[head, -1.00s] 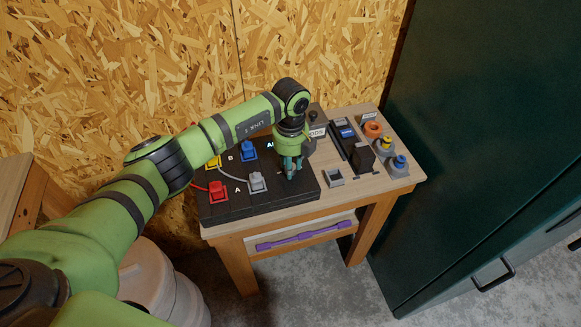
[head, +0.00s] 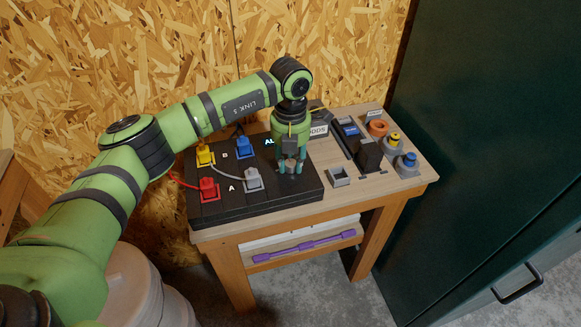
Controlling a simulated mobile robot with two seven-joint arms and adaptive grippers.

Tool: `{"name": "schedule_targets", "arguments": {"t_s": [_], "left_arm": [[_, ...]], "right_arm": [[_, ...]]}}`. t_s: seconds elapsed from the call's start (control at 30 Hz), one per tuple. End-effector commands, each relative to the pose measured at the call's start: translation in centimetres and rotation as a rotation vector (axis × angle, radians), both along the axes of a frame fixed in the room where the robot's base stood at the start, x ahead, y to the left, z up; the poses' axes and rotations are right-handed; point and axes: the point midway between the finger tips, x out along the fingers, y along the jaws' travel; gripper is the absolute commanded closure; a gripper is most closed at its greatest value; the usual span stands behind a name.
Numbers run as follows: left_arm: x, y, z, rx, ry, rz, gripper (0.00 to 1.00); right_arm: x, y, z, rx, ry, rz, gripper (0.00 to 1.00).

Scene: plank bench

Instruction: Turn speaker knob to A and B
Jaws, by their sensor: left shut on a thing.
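The black speaker panel (head: 240,203) lies on the left part of the small wooden bench. It carries the letters A and B. A red plug (head: 209,189) and a grey plug (head: 253,180) sit by A. A yellow plug (head: 205,155) and a blue plug (head: 246,148) sit by B. My left gripper (head: 289,167) points down over the right part of the panel. Its fingers are shut on the grey speaker knob (head: 289,150), which shows between them. The knob's pointer and part of its label are hidden. My right gripper is out of view.
Right of the panel, the bench holds a small grey open box (head: 340,177), a dark block (head: 368,154), and orange, yellow and blue round parts (head: 406,162). A purple bar (head: 303,246) shows below the top. A dark green cabinet (head: 480,130) stands close at right.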

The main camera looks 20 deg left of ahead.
Motion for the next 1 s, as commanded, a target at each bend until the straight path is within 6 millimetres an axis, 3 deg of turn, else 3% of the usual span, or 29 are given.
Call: {"name": "schedule_targets", "arguments": {"t_s": [0.03, 0.4, 1.0], "left_arm": [[0.0, 0.0, -0.4, 0.0, -0.002, -0.047, 1.0], [0.0, 0.0, -0.4, 0.001, 0.0, -0.397, 1.0], [0.0, 0.0, -0.2, 0.0, 0.001, -0.965, 1.0]], "right_arm": [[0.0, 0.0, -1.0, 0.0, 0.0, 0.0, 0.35], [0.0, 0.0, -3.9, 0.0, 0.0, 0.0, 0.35], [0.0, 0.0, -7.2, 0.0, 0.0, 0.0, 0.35]]}}
